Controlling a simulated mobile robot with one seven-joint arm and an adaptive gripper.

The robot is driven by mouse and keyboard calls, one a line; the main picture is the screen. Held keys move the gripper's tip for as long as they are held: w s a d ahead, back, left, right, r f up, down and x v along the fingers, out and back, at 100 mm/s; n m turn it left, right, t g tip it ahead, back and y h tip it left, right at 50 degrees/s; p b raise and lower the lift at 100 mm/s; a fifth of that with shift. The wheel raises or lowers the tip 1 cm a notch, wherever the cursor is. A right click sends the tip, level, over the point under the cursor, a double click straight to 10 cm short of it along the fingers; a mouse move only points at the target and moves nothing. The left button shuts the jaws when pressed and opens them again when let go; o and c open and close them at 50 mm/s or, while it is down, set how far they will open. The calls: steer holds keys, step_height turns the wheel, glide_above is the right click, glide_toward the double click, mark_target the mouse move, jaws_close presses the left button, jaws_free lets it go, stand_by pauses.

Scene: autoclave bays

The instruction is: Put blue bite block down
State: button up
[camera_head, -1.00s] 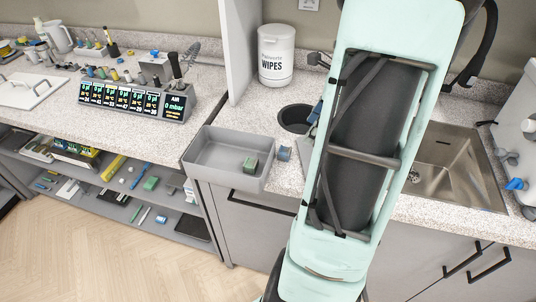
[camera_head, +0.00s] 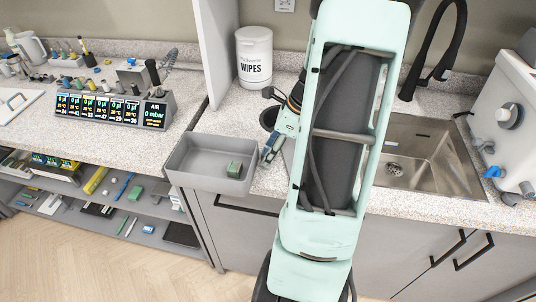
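The blue bite block (camera_head: 267,155) shows as a small blue shape just right of the grey tray, on or just above the speckled counter; I cannot tell whether it touches the counter. My gripper (camera_head: 271,149) is right at it, small and partly merged with it in the view. Whether the fingers are closed on the block or apart cannot be made out. My pale green arm covers the counter to the right of the gripper.
A wipes tub (camera_head: 254,58) stands behind. A sink (camera_head: 425,155) lies right of my arm. A display unit (camera_head: 112,110) and a shelf with small items are at left.

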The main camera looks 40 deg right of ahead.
steer(key=shift+c, duration=0.7)
steer(key=c, duration=1)
steer(key=shift+c, duration=0.2)
steer(key=shift+r, duration=0.1)
